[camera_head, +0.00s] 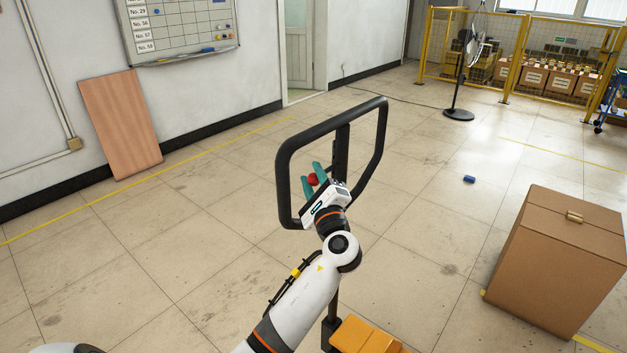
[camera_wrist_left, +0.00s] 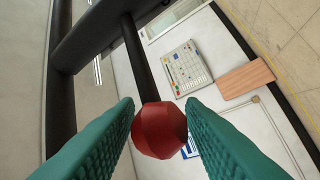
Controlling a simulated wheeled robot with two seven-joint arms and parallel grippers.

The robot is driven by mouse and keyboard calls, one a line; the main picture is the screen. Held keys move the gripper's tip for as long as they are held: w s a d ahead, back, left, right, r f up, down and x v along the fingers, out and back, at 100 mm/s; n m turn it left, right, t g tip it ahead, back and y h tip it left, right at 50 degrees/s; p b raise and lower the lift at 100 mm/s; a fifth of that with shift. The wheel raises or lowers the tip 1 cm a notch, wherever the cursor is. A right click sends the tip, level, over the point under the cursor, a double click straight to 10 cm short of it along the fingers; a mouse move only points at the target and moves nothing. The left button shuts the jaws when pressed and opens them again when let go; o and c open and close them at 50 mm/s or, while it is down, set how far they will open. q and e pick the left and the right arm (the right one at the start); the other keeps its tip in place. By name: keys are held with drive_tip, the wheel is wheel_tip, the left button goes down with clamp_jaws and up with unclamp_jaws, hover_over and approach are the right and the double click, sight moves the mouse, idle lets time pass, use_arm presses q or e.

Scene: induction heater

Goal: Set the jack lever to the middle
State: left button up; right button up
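The jack lever is a thin black rod (camera_wrist_left: 139,62) with a faceted red knob (camera_wrist_left: 160,130) at its end. The knob also shows in the head view (camera_head: 312,180), inside the black loop handle (camera_head: 283,178) of the jack. My left gripper (camera_head: 311,178) reaches into the loop with its two teal fingers on either side of the knob. In the left wrist view the knob fills nearly all the space between the fingertips. I cannot tell whether the fingers press on it. My right gripper is not in view.
The loop handle's bars surround my left gripper closely. An orange jack part (camera_head: 365,338) shows below my arm. A cardboard box (camera_head: 555,255) stands at the right. A small blue object (camera_head: 469,179) lies on the floor. A wooden board (camera_head: 120,125) leans on the left wall.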

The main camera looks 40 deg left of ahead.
use_arm(q)
drive_tip(key=shift+o, duration=1.1)
drive_tip(key=shift+s+d+f, duration=0.1)
drive_tip(key=shift+d+f, duration=0.05)
drive_tip(key=shift+d, duration=0.05)
drive_tip(key=b+v, duration=0.3)
drive_tip(key=v, duration=0.8)
drive_tip(key=shift+s+d, duration=0.2)
drive_tip(key=shift+s, duration=0.05)
